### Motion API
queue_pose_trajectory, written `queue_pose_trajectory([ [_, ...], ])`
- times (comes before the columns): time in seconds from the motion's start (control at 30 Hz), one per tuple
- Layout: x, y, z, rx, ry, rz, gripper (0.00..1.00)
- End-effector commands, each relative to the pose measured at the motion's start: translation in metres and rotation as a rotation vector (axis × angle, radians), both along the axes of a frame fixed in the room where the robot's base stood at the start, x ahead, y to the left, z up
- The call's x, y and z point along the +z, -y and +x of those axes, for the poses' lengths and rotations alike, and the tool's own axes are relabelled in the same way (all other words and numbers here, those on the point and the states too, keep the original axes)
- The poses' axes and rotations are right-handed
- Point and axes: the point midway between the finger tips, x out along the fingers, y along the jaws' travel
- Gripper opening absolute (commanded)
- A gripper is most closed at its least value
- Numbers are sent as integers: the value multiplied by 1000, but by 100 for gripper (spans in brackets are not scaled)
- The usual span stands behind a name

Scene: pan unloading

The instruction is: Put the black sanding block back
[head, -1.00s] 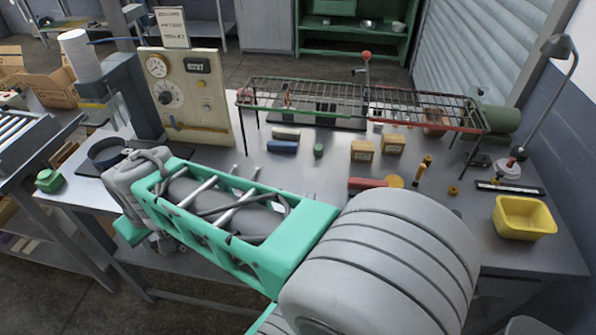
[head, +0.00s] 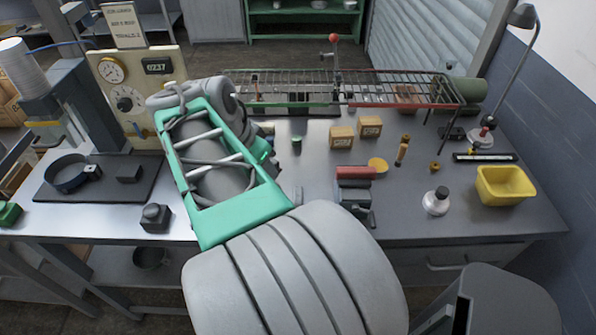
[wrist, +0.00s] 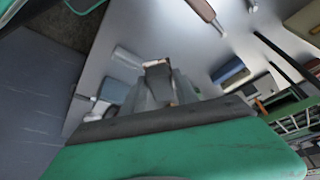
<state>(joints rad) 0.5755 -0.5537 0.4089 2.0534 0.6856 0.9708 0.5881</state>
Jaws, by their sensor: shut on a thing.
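My gripper (wrist: 157,80) shows in the wrist view, its grey fingers shut on a small dark block with a tan edge, which looks like the black sanding block (wrist: 158,70). The fingers hide much of it. In the head view my own arm hides the gripper and the held block. In the wrist view a blue block (wrist: 230,72) with a pale block close to it lies on the bench, to the right of my gripper and apart from it.
The wire rack (head: 350,88) stands along the back of the bench. Two tan boxes (head: 342,137), a red-topped block (head: 355,172) and a yellow bin (head: 503,184) are to the right.

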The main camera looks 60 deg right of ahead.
Motion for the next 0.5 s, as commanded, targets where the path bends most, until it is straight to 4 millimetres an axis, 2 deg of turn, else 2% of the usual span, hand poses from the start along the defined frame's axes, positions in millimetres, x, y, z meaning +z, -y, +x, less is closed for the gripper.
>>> queue_pose_trajectory([
  [0.03,3,8,-20,-122,1,0,0],
  [0.1,7,14,-45,-275,0,1,0],
  [0.23,12,19,-73,-456,1,-1,0],
  [0.37,8,30,-75,-505,-3,0,0],
  [0.5,-8,64,-59,-501,-5,3,0],
])
